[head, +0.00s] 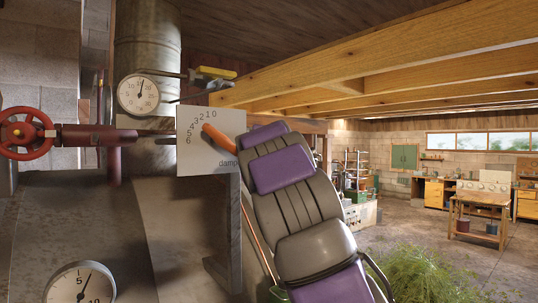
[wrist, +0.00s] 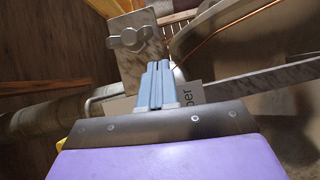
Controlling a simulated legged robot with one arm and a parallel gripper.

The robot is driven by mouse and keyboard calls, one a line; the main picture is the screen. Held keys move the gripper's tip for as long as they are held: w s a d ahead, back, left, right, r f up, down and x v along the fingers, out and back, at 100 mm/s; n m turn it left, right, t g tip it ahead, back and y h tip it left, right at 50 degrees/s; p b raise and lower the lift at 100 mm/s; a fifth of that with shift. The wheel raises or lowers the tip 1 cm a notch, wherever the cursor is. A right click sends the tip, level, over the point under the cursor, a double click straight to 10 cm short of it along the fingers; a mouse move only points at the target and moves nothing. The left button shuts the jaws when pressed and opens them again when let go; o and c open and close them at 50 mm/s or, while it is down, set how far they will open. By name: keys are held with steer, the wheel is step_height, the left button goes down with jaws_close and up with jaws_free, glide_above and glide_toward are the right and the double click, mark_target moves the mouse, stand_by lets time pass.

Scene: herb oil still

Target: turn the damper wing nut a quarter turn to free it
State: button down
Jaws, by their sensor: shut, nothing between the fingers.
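The damper wing nut (wrist: 131,39) is grey metal with two rounded wings. It sits on a grey metal plate (wrist: 132,68) in the upper left of the wrist view. My gripper (wrist: 158,64) has its two blue-grey fingers together with nothing between them. In that view the fingertips lie just below and right of the nut, seemingly apart from it; the depth gap is hard to tell. In the head view the white damper scale (head: 182,158) with its orange handle (head: 218,141) stands left of my arm. The nut and my fingertips are hidden there.
A red valve wheel (head: 27,134) and pipe are at the left. A dial gauge (head: 138,94) hangs on the metal column, and another gauge (head: 79,286) is at lower left. A copper rod (wrist: 222,37) runs near the nut. Wooden beams (head: 400,55) are overhead.

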steer(key=s+b, duration=0.2)
steer(key=s, duration=0.9)
steer(key=shift+b, duration=0.35)
steer(key=shift+a, duration=0.1)
stand_by(0.6)
